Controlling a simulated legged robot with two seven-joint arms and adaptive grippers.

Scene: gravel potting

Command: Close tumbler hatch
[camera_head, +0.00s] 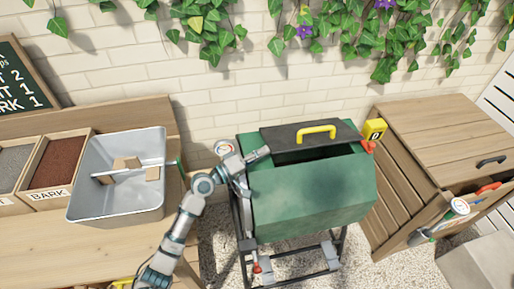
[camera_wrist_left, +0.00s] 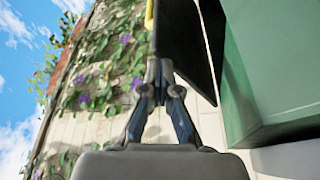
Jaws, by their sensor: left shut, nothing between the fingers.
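The green tumbler (camera_head: 310,200) stands on a dark frame in the middle of the head view. Its dark hatch (camera_head: 285,136), with a yellow handle (camera_head: 317,131), is raised at the back of the opening. A dark gap (camera_head: 315,155) shows below the hatch, so it stands open. My left gripper (camera_head: 262,152) is shut and empty at the left end of the hatch. In the left wrist view its fingertips (camera_wrist_left: 159,68) are close to the dark hatch panel (camera_wrist_left: 184,40); I cannot tell whether they touch. The tumbler's green side (camera_wrist_left: 270,60) is at the right there. My right gripper is not in view.
A grey metal tub (camera_head: 115,200) with small wooden blocks stands on the wooden bench at left, beside a bark bin (camera_head: 58,160). A yellow tag (camera_head: 374,130) and red part (camera_head: 367,146) are at the tumbler's right. A wooden cabinet (camera_head: 440,140) stands farther right.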

